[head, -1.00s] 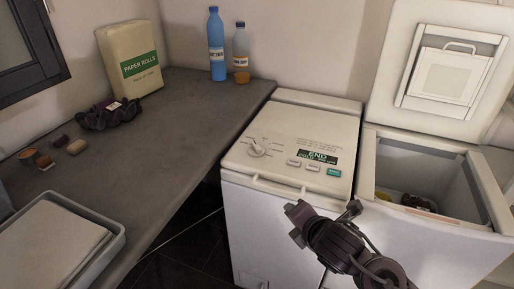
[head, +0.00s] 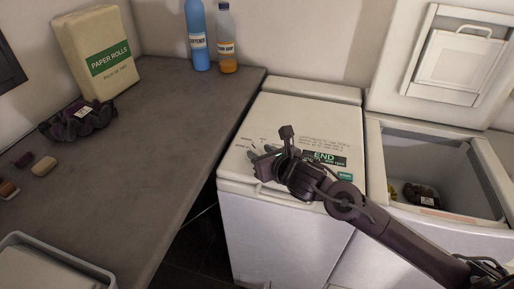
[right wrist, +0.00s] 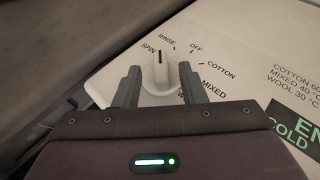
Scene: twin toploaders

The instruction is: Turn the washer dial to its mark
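The washer (head: 285,240) is the closed white toploader in the middle of the head view. Its dial (right wrist: 158,72) is a white knob with a raised grip and a dark pointer line. In the head view my right gripper (head: 268,158) hides most of the dial. My left gripper is not in view.
A second toploader (head: 440,225) stands open at right with dark items inside. A grey counter (head: 170,130) at left holds a paper rolls pack (head: 100,55), two bottles (head: 198,40), a dark scrunched item (head: 78,120) and a tray (head: 60,255). The washer's display (head: 325,158) reads END.

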